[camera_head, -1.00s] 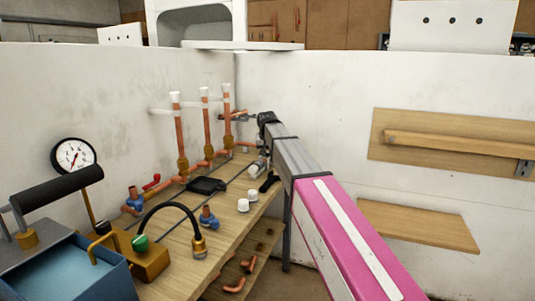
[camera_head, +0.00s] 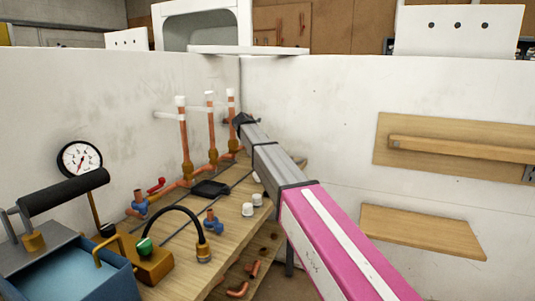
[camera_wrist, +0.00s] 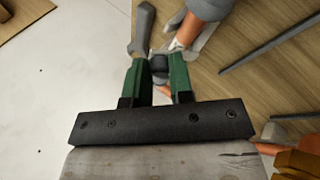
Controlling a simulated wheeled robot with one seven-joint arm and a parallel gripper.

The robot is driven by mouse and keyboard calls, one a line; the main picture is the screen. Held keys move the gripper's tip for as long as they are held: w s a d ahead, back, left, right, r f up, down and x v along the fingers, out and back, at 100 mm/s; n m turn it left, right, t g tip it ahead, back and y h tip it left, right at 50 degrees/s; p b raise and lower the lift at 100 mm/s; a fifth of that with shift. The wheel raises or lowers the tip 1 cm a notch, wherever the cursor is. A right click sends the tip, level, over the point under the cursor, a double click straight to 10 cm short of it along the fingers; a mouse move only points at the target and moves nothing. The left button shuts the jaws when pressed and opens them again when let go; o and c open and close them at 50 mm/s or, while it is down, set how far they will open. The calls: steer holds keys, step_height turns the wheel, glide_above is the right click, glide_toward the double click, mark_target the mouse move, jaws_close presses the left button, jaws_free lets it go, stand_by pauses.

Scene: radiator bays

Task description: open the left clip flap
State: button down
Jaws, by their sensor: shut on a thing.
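In the wrist view, my gripper (camera_wrist: 159,62) has two green fingers closed on a small dark grey part (camera_wrist: 158,72). I cannot tell for certain whether this part is the left clip's flap. A grey lever-like piece (camera_wrist: 142,30) rises just beyond the left finger. In the head view, my arm reaches into the back corner, beside the upright copper pipes (camera_head: 184,145). My fingers and what they hold are hidden there.
A wooden bench (camera_head: 190,245) carries a black tray-like piece (camera_head: 209,189), white caps (camera_head: 248,209), blue fittings (camera_head: 213,222) and a gauge pump (camera_head: 75,265). White walls stand close to the arm's end. A wooden shelf (camera_head: 420,230) is on the right wall.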

steer(key=shift+w+a+h, duration=0.15)
steer(key=shift+a+h, duration=0.1)
steer(key=shift+h, duration=0.15)
stand_by(0.3)
steer(key=c, duration=1)
jaws_free()
